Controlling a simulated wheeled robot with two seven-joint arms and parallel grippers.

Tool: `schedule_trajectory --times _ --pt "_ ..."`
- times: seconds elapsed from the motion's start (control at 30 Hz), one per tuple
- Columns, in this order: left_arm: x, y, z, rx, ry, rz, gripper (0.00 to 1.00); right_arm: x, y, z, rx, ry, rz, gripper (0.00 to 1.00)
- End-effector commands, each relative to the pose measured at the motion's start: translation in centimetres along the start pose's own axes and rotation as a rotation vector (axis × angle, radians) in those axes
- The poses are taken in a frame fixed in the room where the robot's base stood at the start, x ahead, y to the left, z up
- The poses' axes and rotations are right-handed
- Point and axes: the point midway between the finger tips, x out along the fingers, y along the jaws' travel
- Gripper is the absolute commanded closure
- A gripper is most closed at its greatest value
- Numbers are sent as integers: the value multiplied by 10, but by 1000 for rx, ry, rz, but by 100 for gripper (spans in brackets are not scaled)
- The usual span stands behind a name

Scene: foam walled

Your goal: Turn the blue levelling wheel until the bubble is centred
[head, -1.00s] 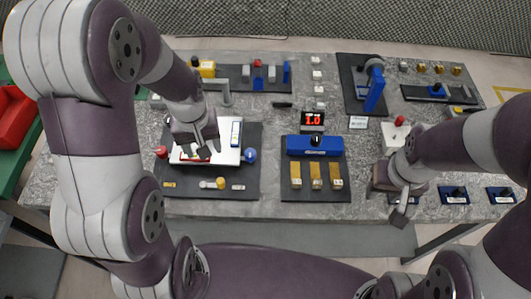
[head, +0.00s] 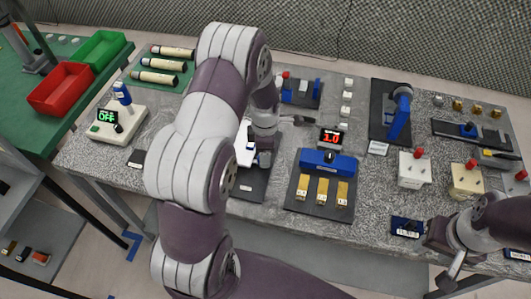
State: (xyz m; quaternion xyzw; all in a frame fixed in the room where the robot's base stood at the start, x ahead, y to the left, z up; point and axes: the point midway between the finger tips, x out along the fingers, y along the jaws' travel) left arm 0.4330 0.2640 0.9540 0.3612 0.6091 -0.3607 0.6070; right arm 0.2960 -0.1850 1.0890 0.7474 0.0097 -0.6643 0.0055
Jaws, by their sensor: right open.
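The levelling device has a dark base (head: 250,185) and a white plate (head: 242,150), both mostly covered by my left arm. A small patch of blue at the plate's right edge seems to be the blue levelling wheel (head: 265,159); it is mostly hidden. The bubble cannot be made out. My right gripper (head: 447,282) is open and empty, low at the table's front right edge, far from the device.
A blue box (head: 328,163) with brass blocks and a red display (head: 331,138) stand right of the device. White boxes with red knobs (head: 413,170) stand further right. A white unit (head: 117,127) reading OFF is at left. Red (head: 62,88) and green bins sit on the far-left table.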

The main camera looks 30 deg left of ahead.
Motion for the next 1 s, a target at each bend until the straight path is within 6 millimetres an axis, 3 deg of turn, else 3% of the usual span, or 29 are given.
schedule_trajectory --times 0.2,0.47,0.63,1.0 --pt "23 0 0 1 0 1 40 -4 0 0 0 0 0 57" --pt "25 1 0 1 -1 2 40 -4 0 0 0 0 0 57" --pt "25 0 0 1 0 2 95 -4 0 0 0 0 0 57" --pt "25 0 0 48 0 1 96 -4 0 0 0 0 0 57"
